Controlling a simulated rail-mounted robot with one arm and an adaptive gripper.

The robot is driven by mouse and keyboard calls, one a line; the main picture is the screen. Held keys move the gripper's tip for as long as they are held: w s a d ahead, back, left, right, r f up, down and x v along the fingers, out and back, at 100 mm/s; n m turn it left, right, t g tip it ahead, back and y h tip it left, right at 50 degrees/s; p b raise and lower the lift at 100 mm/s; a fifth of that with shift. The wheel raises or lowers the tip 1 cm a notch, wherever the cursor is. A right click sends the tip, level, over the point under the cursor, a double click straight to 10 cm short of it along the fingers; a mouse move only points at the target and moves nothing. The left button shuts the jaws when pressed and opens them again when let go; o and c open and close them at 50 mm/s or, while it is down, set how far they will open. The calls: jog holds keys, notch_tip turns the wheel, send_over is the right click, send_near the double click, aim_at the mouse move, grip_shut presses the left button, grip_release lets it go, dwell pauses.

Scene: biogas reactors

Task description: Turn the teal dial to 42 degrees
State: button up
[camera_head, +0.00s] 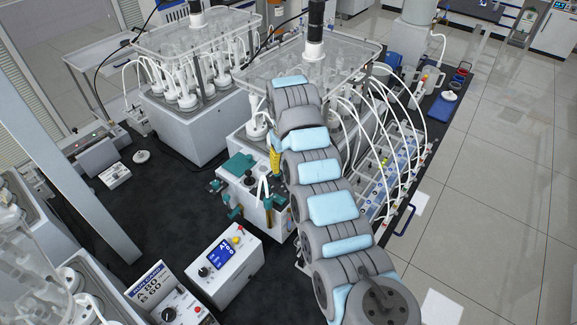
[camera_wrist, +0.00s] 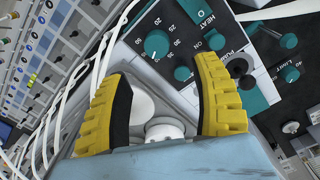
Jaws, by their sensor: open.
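The teal dial (camera_wrist: 157,44) is round, with a small white mark near its lower edge. It sits on a dark panel beside a printed number scale, just beyond my fingertips in the wrist view. My gripper (camera_wrist: 160,75) has two yellow ribbed fingers, spread apart with nothing between them. The dial lies ahead of the gap, apart from the fingers. The exact dial reading is too small to tell. In the head view, my arm reaches down to the grey-white unit (camera_head: 262,205), and a yellow finger shows beside it; I cannot make out the dial there.
Smaller teal knobs (camera_wrist: 183,73) and a teal block (camera_wrist: 252,97) sit close by on the panel, near the HEAT and PUMP labels. White tubes (camera_wrist: 75,100) pass left of my gripper. A box with a blue screen (camera_head: 222,258) stands in front of the unit.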

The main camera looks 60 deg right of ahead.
jog(key=shift+s+a+r, duration=0.1)
jog(key=shift+s+r, duration=0.05)
jog(key=shift+r, duration=0.4)
notch_tip(320, 180, up, 3)
jog(key=shift+f, duration=0.1)
dwell(0.4)
